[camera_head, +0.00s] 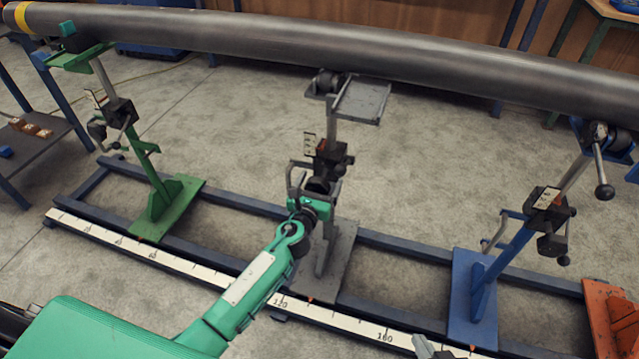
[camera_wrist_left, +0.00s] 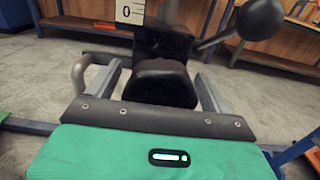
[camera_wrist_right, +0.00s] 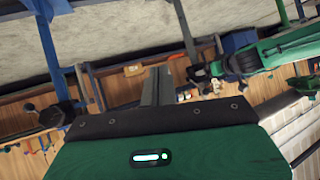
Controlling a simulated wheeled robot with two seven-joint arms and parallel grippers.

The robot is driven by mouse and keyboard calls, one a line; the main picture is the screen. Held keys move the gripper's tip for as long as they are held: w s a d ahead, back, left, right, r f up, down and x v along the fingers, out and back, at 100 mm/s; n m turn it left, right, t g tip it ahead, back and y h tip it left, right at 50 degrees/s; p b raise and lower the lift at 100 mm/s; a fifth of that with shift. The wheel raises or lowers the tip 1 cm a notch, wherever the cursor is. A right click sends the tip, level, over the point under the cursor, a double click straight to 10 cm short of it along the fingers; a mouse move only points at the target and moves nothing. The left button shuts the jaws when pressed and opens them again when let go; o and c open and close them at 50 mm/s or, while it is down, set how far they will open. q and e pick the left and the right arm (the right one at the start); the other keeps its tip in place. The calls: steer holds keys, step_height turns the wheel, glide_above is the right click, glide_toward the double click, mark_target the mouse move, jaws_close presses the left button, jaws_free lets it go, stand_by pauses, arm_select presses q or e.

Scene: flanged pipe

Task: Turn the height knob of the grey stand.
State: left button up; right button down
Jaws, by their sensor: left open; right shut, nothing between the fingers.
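The grey stand (camera_head: 325,262) stands on the rail frame in the middle of the head view, its flat top plate (camera_head: 362,100) below the pipe. Its black height knob (camera_wrist_left: 165,85) is large in the left wrist view, below a white scale plate (camera_wrist_left: 130,11) marked 0. My left gripper (camera_head: 314,186) is at the knob, open, with one finger on each side of it. I cannot tell whether the fingers touch it. My right gripper (camera_wrist_right: 157,86) is shut and empty, away from the grey stand; only a small grey part shows at the bottom of the head view.
A long dark pipe (camera_head: 300,45) runs across the top. A green stand (camera_head: 165,205) is on the left, a blue stand (camera_head: 473,300) and an orange base (camera_head: 608,310) on the right. A ball-ended lever (camera_wrist_left: 258,18) is close to the knob. A white ruler (camera_head: 150,255) runs along the front rail.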

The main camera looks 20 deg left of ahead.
arm_select(q)
steer(key=c, duration=1)
